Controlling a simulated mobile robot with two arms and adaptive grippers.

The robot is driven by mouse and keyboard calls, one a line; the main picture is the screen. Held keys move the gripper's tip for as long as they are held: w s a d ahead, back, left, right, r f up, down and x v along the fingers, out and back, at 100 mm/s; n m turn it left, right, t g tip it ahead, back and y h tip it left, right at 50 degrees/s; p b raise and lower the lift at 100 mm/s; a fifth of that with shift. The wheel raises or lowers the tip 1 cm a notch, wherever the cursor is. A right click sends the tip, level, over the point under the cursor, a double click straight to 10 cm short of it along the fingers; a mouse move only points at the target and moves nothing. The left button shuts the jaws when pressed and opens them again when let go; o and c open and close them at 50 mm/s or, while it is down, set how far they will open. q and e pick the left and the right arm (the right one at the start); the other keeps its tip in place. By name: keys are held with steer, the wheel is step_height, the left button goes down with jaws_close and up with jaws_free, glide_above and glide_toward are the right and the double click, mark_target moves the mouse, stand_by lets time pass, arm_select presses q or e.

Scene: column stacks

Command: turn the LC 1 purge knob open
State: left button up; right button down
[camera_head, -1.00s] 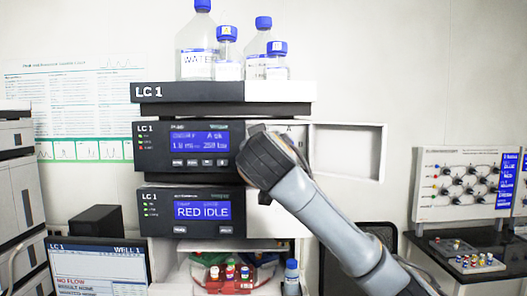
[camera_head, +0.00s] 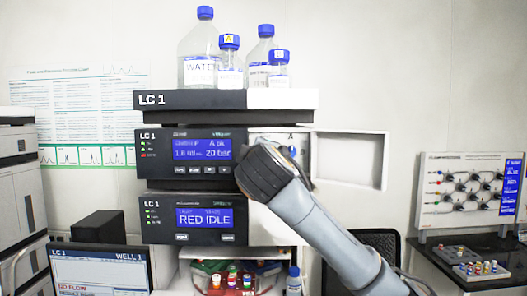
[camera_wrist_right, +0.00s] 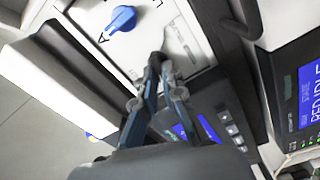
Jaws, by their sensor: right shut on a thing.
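The LC 1 unit (camera_head: 205,99) stands in the middle of the head view, with its side door open. The blue purge knob (camera_wrist_right: 123,18) sits on a pale panel at the top of the right wrist view, its pointed end toward the lower left. In the head view the knob (camera_head: 291,150) shows only partly, beside my right wrist. My right gripper (camera_wrist_right: 159,66) is below and right of the knob, apart from it. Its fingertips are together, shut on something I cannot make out. In the head view my right arm hides the fingers. My left gripper is not in view.
The open door (camera_head: 350,160) stands out to the right of the panel. Bottles, including a water bottle (camera_head: 199,55), stand on top of the unit. The pump display (camera_head: 202,149) reads 20 bar. A red tray (camera_head: 228,289) of vials sits below.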

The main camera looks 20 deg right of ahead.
steer(key=shift+f+n, duration=0.1)
steer(key=shift+n, duration=1.1)
steer(key=c, duration=1.5)
jaws_free()
steer(key=shift+o, duration=0.2)
steer(key=shift+a, duration=0.1)
steer(key=v, duration=1.2)
